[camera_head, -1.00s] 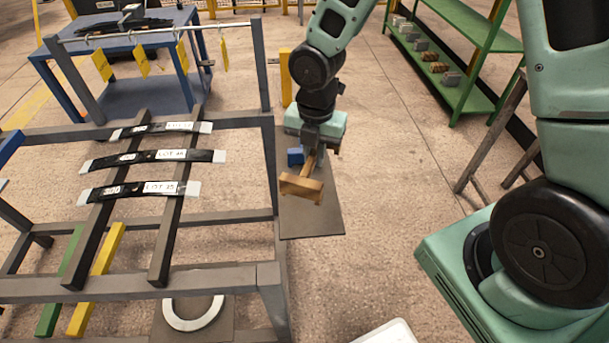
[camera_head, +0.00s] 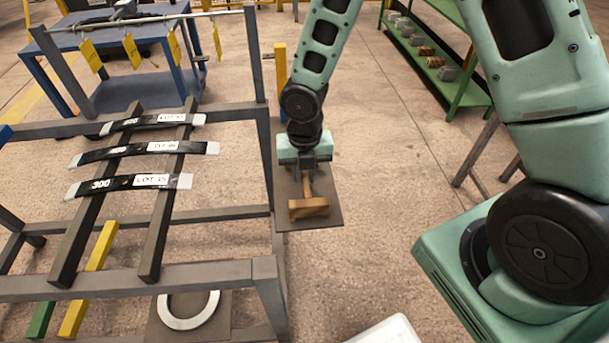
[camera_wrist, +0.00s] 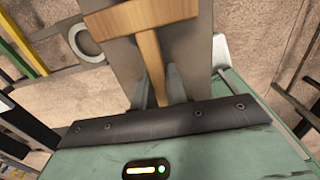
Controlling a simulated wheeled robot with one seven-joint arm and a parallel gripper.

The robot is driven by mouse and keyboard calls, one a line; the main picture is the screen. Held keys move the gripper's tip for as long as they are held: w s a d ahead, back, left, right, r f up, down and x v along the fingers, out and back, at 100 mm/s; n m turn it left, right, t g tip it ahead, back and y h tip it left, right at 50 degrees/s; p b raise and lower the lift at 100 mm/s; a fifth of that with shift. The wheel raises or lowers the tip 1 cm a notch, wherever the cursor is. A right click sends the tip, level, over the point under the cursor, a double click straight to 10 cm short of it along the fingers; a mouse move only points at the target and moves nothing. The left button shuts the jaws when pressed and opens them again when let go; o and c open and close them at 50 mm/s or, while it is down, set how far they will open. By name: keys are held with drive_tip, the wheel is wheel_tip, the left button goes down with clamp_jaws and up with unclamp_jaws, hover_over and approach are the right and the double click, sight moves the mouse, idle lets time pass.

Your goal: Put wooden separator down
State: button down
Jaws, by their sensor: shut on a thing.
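The wooden separator (camera_head: 309,208) is a T-shaped light-brown piece with a crosswise block and a handle. My gripper (camera_head: 307,174) is shut on its handle, above or at the dark flat plate (camera_head: 327,217) beside the rack. In the wrist view the separator (camera_wrist: 150,22) extends from between my gripper's fingers (camera_wrist: 160,82), its block away from the wrist. The block appears over the plate; I cannot tell whether it touches it.
A grey rack (camera_head: 200,271) stands left of the plate, with several labelled black leaf springs (camera_head: 115,184) on its bars. A white ring (camera_head: 188,310) lies on another plate below. A green shelf (camera_head: 453,84) stands at the back right. Floor right of the plate is clear.

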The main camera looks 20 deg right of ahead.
drive_tip(key=shift+f, duration=0.3)
drive_tip(key=shift+f, duration=0.2)
drive_tip(key=c, duration=1.4)
unclamp_jaws()
drive_tip(key=shift+r, duration=0.1)
